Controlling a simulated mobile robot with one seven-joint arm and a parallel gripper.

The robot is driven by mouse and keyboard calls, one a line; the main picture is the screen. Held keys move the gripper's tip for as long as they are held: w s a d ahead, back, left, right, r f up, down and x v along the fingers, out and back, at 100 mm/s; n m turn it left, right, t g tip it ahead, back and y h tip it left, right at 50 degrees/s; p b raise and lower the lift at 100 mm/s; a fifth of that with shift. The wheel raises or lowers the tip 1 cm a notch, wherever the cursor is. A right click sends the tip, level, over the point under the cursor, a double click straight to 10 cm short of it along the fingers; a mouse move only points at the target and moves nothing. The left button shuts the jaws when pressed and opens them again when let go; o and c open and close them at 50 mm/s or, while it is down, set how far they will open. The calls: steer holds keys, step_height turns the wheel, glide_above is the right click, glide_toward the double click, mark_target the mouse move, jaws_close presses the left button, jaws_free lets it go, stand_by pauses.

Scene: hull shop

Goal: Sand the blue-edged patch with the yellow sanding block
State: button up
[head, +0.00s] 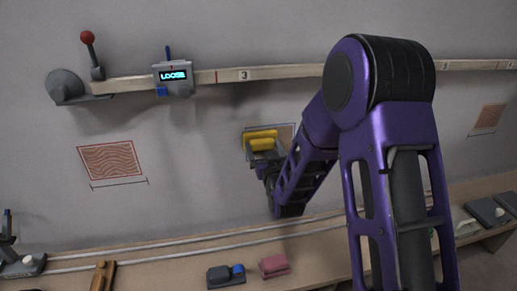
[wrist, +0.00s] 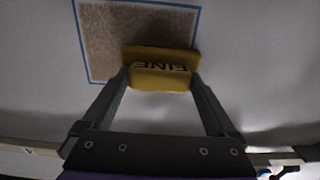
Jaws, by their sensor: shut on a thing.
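The yellow sanding block (wrist: 160,68), with dark lettering that reads FINE, is between the two fingers of my gripper (wrist: 160,84). In the wrist view the block overlaps the lower part of the blue-edged patch (wrist: 125,30), a brown rough-looking rectangle. I cannot tell whether the block presses on the wall. In the head view the block (head: 262,139) is at the wall, in front of the patch (head: 286,130), and my gripper (head: 261,156) is shut on it. My arm and the block hide part of the patch.
A wooden batten (head: 210,77) runs along the wall above, with a gauge reading LOOSE (head: 173,75) and a red-knobbed lever (head: 88,45). A red wavy patch (head: 112,159) is on the left. A bench (head: 150,265) below holds a dark block (head: 225,275) and a pink block (head: 273,265).

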steer(key=shift+w+d+f, duration=0.1)
steer(key=shift+w+d, duration=0.4)
steer(key=shift+d, duration=1.3)
steer(key=shift+w+d+r, duration=0.1)
steer(key=shift+w+d, duration=0.4)
steer(key=shift+d, duration=1.25)
steer(key=shift+w+d+f, duration=0.1)
steer(key=shift+w+d, duration=0.4)
steer(key=shift+d, duration=1.3)
steer(key=o, duration=0.6)
steer(key=shift+c, duration=0.2)
steer(key=shift+a, duration=0.1)
steer(key=c, duration=0.6)
steer(key=shift+o, duration=0.2)
steer(key=shift+s, duration=0.1)
steer(key=shift+s+d, duration=0.2)
steer(key=shift+s, duration=0.3)
steer(key=shift+v, duration=2.5)
